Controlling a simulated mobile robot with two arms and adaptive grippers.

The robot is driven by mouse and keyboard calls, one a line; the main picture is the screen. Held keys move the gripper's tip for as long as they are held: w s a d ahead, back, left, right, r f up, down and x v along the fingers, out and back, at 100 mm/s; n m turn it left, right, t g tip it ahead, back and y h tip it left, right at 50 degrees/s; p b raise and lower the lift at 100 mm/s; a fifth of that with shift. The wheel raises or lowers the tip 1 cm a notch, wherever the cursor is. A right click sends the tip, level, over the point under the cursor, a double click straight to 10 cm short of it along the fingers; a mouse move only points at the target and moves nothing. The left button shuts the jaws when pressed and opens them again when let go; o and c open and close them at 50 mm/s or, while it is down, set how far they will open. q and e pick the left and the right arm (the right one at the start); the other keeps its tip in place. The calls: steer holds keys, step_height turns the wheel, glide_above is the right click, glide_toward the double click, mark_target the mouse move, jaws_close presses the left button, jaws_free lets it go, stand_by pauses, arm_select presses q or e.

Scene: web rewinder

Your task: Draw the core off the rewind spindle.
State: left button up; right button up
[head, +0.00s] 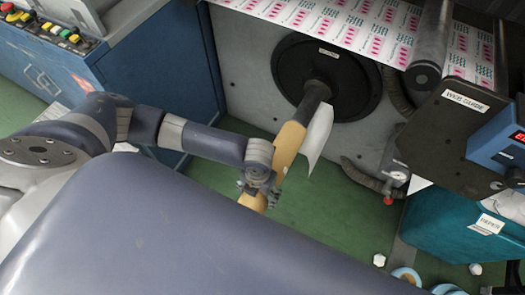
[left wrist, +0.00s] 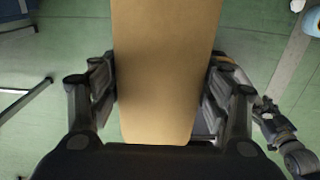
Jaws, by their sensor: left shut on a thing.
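The core is a long tan tube (head: 289,145), running from the dark rewind spindle (head: 315,92) down toward me. Its far end meets the spindle; how much spindle is inside it is hidden. The spindle stands out from a round black flange (head: 328,78) on the machine's grey face. My left gripper (head: 257,186) is shut around the core close to its near end. In the left wrist view the core (left wrist: 165,65) lies between both fingers (left wrist: 160,95). A dark jointed part (left wrist: 283,132) at the lower right there may be my right gripper; its jaws are unclear.
A white sheet (head: 317,137) hangs beside the core. A hose (head: 365,177) and a gauge (head: 395,178) are to the right, below the web guide (head: 460,118). A blue cabinet (head: 155,72) stands left. Green floor (head: 320,215) lies open below the core.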

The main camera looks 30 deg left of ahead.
arm_select(q)
steer(key=s+p, duration=0.3)
steer(key=s, duration=0.3)
steer(key=shift+r, duration=0.15)
steer(key=shift+s+a+p, duration=0.1)
steer(key=shift+s+p, duration=0.6)
steer(key=shift+s, duration=0.8)
arm_select(e)
steer(key=shift+r, duration=2.45)
steer(key=shift+o, duration=0.4)
